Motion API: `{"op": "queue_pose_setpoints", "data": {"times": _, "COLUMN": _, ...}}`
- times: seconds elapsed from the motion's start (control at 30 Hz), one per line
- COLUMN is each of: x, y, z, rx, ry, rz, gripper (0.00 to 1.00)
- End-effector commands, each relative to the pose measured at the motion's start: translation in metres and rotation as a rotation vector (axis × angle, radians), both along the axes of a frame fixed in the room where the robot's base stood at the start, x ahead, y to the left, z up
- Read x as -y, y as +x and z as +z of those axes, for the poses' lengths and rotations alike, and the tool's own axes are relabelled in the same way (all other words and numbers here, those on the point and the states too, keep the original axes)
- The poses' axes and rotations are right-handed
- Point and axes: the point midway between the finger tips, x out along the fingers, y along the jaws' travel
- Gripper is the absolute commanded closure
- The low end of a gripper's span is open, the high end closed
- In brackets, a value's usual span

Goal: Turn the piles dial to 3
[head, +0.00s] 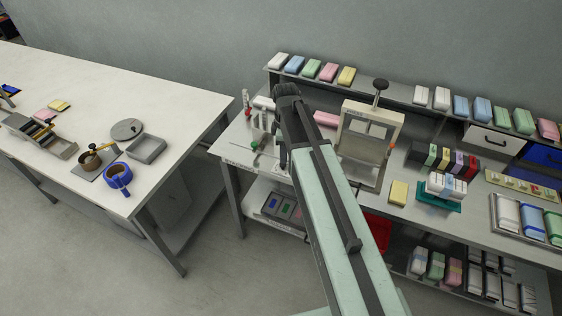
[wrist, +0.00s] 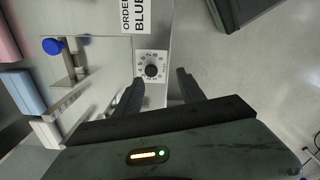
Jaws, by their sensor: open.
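A dial with a dark round knob (wrist: 151,71) sits on a pale square plate (wrist: 144,56) in the wrist view, just beyond and between my fingertips. Marks ring the knob, but they are too small to read, so its setting cannot be told. My gripper (wrist: 157,82) is open and empty, with one dark finger on each side of the dial's line. In the head view my arm reaches over the bench, and its end (head: 285,112) is near the bench's left end. The dial is not visible there.
A sign reading "ORDER BLUE" (wrist: 135,14) is beside the dial. A blue knob on a metal fixture (wrist: 52,46) and pink and blue blocks lie left. The head view shows a framed press (head: 369,140), a shelf of coloured packs and a separate white table (head: 80,90).

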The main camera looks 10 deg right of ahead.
Motion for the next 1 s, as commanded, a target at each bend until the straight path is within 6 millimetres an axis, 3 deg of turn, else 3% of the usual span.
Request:
{"op": "queue_pose_setpoints", "data": {"times": 0.03, "x": 0.0, "y": 0.014, "z": 0.0, "rx": 0.0, "ry": 0.0, "rz": 0.089, "gripper": 0.53}}
{"op": "queue_pose_setpoints", "data": {"times": 0.1, "x": 0.0, "y": 0.022, "z": 0.0, "rx": 0.0, "ry": 0.0, "rz": 0.187, "gripper": 0.53}}
{"op": "queue_pose_setpoints", "data": {"times": 0.37, "x": -0.002, "y": 0.024, "z": -0.004, "rx": 0.0, "ry": 0.0, "rz": 0.256, "gripper": 0.53}}
{"op": "queue_pose_setpoints", "data": {"times": 0.57, "x": -0.002, "y": 0.023, "z": -0.028, "rx": 0.0, "ry": 0.0, "rz": 0.255, "gripper": 0.53}}
{"op": "queue_pose_setpoints", "data": {"times": 0.8, "x": -0.003, "y": 0.023, "z": -0.07, "rx": 0.0, "ry": 0.0, "rz": 0.254, "gripper": 0.53}}
{"op": "queue_pose_setpoints", "data": {"times": 1.0, "x": -0.003, "y": 0.023, "z": -0.081, "rx": 0.0, "ry": 0.0, "rz": 0.254, "gripper": 0.53}}
